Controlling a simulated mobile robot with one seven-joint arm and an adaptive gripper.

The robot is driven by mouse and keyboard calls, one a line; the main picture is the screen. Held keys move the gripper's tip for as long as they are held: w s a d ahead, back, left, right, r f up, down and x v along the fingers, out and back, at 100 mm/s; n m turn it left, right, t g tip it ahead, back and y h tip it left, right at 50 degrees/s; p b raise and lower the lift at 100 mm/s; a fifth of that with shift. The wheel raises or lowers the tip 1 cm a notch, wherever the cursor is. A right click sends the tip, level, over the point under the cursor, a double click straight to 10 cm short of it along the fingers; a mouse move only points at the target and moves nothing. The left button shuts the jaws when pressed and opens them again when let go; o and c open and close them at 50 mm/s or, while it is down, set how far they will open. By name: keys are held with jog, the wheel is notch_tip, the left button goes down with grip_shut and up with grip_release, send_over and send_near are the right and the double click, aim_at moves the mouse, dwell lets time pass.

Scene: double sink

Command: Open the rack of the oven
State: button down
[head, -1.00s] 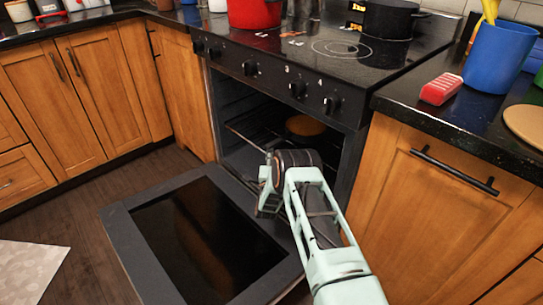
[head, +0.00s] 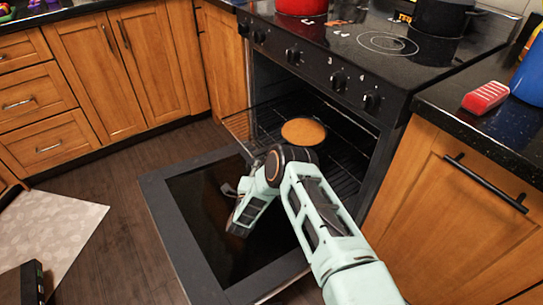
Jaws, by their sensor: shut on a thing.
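The oven (head: 300,55) stands with its door (head: 165,215) folded down and open. Its wire rack (head: 340,172) is pulled partly out of the cavity, its left front corner out over the door. My gripper (head: 229,190) is over the open door at the front of the rack, shut on the rack. My own arm hides most of the rack's front edge and the grip itself.
Wooden cabinets stand left and right of the oven; the right one has a black handle (head: 486,182). A red pot (head: 301,5) and a black pot (head: 440,18) are on the cooktop. A pale mat (head: 50,235) lies on the floor at left, with bare floor beside the door.

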jog(key=shift+s+a+f, duration=0.1)
jog(key=shift+s+a, duration=0.35)
jog(key=shift+a, duration=0.15)
jog(key=shift+s+a, duration=0.4)
jog(key=shift+a, duration=0.2)
jog(key=c, duration=2.3)
grip_release()
jog(key=s, duration=0.4)
jog(key=s+a, duration=0.1)
jog(key=s, duration=0.2)
jog(key=s+a, duration=0.1)
jog(key=s, duration=0.3)
jog(key=shift+s+a, duration=0.15)
jog(key=shift+s, duration=0.2)
